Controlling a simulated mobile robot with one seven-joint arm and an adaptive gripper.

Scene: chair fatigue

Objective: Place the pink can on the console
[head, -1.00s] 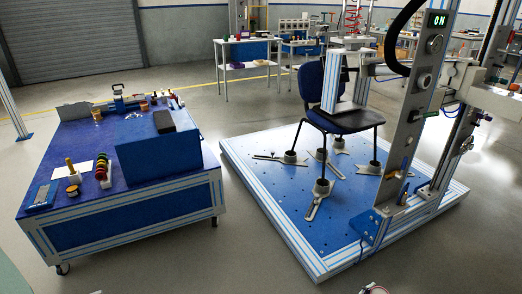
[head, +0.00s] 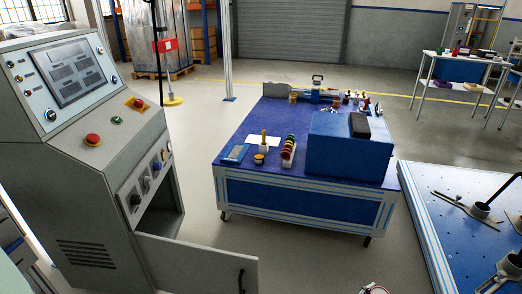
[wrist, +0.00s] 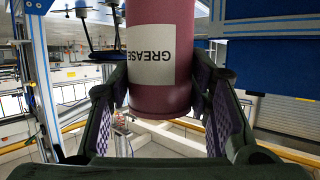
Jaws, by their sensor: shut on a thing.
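The pink can (wrist: 160,98) has a white label reading GREASE, upside down in the wrist view. My gripper (wrist: 162,82) is shut on it, one finger pad on each side; the can's far end runs out of the top of the picture. The console (head: 75,165) stands at the left in the head view, a grey cabinet with a tilted screen panel, a sloped face with a red button, and knobs below. Its lower compartment is open, with the door (head: 200,266) swung out. The can and my gripper are not seen in the head view.
A blue workbench (head: 290,200) on wheels stands in the middle, bearing a blue box (head: 335,150) and several small items. A blue perforated platform (head: 440,215) is at the right. Floor between console and workbench is clear, apart from the door.

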